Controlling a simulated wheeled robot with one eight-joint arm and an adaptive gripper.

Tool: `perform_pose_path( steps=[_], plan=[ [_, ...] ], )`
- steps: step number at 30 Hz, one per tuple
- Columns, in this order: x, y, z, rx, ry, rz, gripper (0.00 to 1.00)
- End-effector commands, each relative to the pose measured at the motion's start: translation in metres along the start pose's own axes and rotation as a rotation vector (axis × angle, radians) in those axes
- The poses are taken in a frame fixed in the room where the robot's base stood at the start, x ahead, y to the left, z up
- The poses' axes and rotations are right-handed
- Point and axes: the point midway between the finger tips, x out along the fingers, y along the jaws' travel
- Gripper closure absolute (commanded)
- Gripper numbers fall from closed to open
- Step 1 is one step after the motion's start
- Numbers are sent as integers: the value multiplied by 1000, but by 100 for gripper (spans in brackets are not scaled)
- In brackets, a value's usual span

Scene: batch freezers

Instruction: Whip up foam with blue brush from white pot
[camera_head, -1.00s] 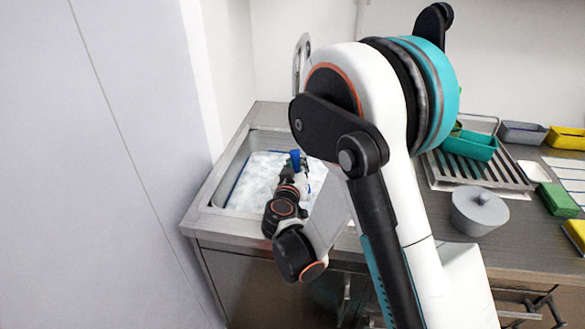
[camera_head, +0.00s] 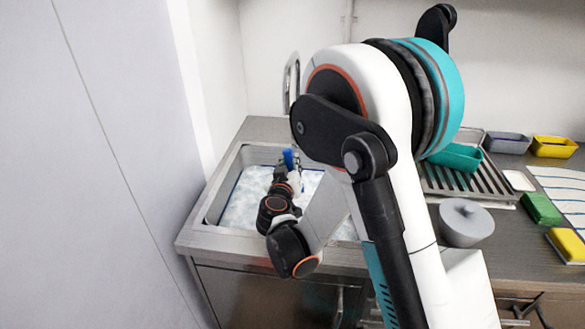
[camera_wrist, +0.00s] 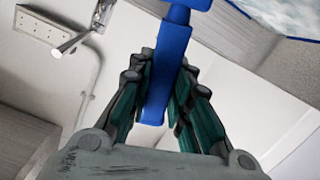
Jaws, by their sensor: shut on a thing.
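My gripper (camera_wrist: 160,100) is shut on the blue brush (camera_wrist: 170,62), with its fingers on both sides of the handle. In the head view the blue brush (camera_head: 289,158) shows at the end of my arm, over the sink (camera_head: 214,214). White foam (camera_head: 246,192) fills much of the sink. Part of the foam also shows at the top right of the wrist view (camera_wrist: 292,14). The brush's far end is cut off in the wrist view. A grey-white lidded pot (camera_head: 466,222) stands on the counter right of my arm.
A drying rack (camera_head: 484,182) with a green container (camera_head: 456,157) stands behind the pot. Grey (camera_head: 508,142) and yellow (camera_head: 554,147) containers, a green sponge (camera_head: 542,209) and a yellow sponge (camera_head: 568,245) lie at the right. A faucet (camera_head: 291,80) stands behind the sink; a wall is close on the left.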

Motion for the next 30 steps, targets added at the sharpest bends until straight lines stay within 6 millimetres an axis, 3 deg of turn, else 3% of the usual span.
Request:
perform_pose_path(
  steps=[30],
  plan=[
    [0,0,-76,0,0,-1,100]
  ],
)
